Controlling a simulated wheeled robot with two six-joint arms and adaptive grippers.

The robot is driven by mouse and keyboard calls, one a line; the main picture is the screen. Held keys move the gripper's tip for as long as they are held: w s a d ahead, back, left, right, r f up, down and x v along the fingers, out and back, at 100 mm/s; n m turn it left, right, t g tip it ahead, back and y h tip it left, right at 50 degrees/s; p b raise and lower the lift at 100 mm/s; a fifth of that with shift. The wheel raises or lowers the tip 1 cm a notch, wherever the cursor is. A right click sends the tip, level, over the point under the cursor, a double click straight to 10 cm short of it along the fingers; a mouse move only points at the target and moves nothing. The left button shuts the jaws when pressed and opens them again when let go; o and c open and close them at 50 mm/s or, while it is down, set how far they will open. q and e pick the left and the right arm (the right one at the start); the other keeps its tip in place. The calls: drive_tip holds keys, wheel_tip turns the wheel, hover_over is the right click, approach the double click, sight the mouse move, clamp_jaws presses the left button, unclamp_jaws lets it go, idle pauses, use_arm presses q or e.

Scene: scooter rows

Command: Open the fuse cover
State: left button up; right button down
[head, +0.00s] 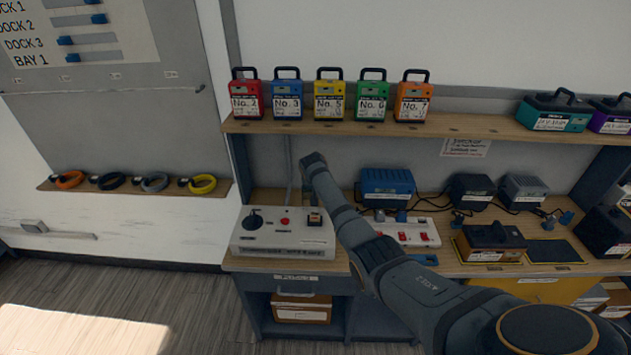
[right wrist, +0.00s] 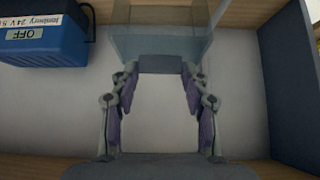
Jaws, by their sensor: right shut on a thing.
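The fuse cover (right wrist: 160,20) looks like a clear, see-through box in the right wrist view, at the top middle. A grey block or tab (right wrist: 160,64) sits at its near edge. My right gripper (right wrist: 160,70) has its two fingers on either side of this tab and is shut on it. In the head view my right arm reaches in from the lower right, its end in front of the back panel above the workbench; its fingers and the cover cannot be made out there. My left gripper is in neither view.
A grey control box (head: 283,246) with a joystick and red button stands on the bench left of my arm. A blue charger (head: 387,187) is to its right. A shelf (head: 470,127) with several labelled batteries runs above. A dark post (right wrist: 290,85) stands at right in the wrist view.

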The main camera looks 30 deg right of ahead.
drive_tip(key=shift+w+d+r, duration=0.1)
drive_tip(key=shift+w+r, duration=0.1)
drive_tip(key=shift+r, duration=0.25)
drive_tip(key=c, duration=0.9)
unclamp_jaws()
drive_tip(key=shift+o, duration=1.3)
drive_tip(key=shift+s+f, duration=0.1)
drive_tip(key=shift+f, duration=0.1)
drive_tip(key=shift+s, duration=0.1)
drive_tip(key=v, duration=1.2)
drive_tip(key=shift+c, duration=0.4)
